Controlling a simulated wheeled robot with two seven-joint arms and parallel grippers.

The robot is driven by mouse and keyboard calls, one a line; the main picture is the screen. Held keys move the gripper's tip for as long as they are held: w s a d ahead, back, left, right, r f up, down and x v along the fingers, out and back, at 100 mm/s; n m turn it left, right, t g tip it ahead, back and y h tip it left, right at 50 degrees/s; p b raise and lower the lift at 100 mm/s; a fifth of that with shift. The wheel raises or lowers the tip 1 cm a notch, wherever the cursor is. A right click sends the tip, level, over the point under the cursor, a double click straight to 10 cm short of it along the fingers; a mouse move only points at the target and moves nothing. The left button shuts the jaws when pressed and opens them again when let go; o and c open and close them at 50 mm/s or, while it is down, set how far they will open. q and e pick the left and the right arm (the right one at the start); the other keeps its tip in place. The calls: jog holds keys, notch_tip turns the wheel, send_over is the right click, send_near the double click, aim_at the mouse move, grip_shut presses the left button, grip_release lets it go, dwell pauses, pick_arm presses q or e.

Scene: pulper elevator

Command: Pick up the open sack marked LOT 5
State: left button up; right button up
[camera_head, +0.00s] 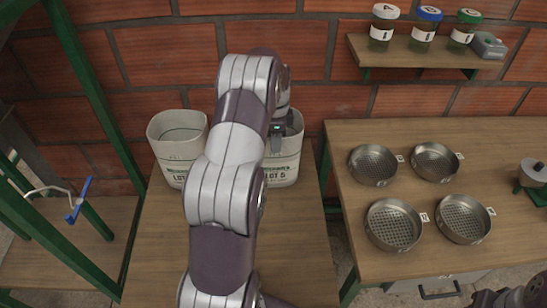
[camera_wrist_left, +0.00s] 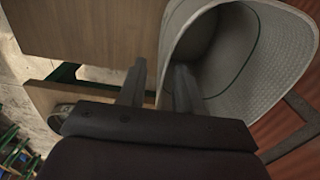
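The open sack marked LOT 5 (camera_head: 287,162) stands upright at the back of the wooden table, partly hidden by my left arm. My left gripper (camera_head: 277,138) is at its mouth from above. In the left wrist view the gripper (camera_wrist_left: 158,84) is open, with one finger inside the pale sack (camera_wrist_left: 268,75) and the other outside. The sack wall lies between the fingers, with gaps showing. A second open pale sack (camera_head: 177,138) stands to the left; its lot number is hidden by my arm. Part of my right arm shows at the bottom right; its fingers cannot be made out.
The sacks' table (camera_head: 155,240) has a bare front. The right table (camera_head: 330,142) holds several round sieves (camera_head: 372,165) and a small metal pot (camera_head: 532,172). A wall shelf (camera_head: 420,55) carries lidded jars (camera_head: 383,27). A green frame (camera_head: 85,75) stands at the left, near a blue-handled lever (camera_head: 80,200).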

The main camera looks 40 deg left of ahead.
aim_at(276, 155)
pick_arm(q)
jog(key=f, duration=0.3)
jog(key=f+p, duration=0.1)
jog(key=f, duration=0.1)
jog(key=shift+w, duration=0.35)
jog(key=shift+s+r, duration=0.15)
jog(key=shift+s, duration=0.05)
jog(key=shift+c, duration=0.6)
grip_shut()
jog(key=shift+r, duration=0.1)
